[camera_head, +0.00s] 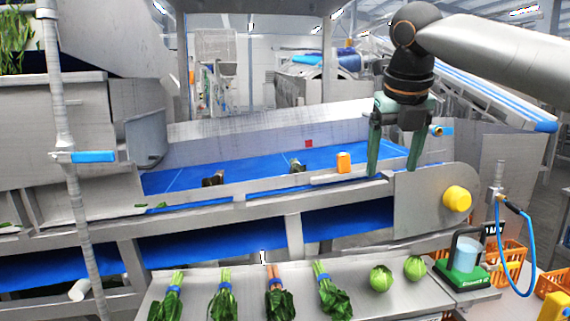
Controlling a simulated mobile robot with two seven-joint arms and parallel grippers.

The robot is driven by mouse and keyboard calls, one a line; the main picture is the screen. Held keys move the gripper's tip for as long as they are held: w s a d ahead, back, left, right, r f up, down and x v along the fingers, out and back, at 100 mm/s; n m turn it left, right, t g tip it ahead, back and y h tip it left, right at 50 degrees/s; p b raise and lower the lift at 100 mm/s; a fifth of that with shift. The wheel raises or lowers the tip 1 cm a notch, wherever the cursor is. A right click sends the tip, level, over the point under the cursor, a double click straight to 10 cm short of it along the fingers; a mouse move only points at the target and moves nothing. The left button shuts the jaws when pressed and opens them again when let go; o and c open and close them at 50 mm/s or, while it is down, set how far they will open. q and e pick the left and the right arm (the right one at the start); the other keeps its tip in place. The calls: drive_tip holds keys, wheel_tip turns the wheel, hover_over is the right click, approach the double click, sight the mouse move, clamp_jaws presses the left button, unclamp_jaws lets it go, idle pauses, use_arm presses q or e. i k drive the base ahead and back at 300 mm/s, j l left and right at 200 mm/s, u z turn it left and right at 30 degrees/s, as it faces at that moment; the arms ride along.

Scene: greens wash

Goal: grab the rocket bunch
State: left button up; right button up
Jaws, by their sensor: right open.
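Several leafy bunches lie in a row on the metal shelf (200,283) at the front, stems pointing away. The far left bunch (168,298), the second bunch (223,297) and the right bunch (332,295) have green stems with blue bands. Another bunch (278,296) between them has reddish-orange stems. I cannot tell which one is rocket. My right gripper (393,169) hangs with fingers down and apart, above the right end of the blue belt, empty and well away from the bunches. My left gripper is out of view.
Two round green heads (381,278) (414,267) sit right of the bunches. A green scale-like device (463,262), orange crates (508,256) and a blue hose stand at the right. A yellow knob (457,198) sticks out of the conveyor side. An orange block (343,162) is by the belt (250,168).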

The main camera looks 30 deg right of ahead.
sight(294, 166)
drive_tip(key=i, duration=1.15)
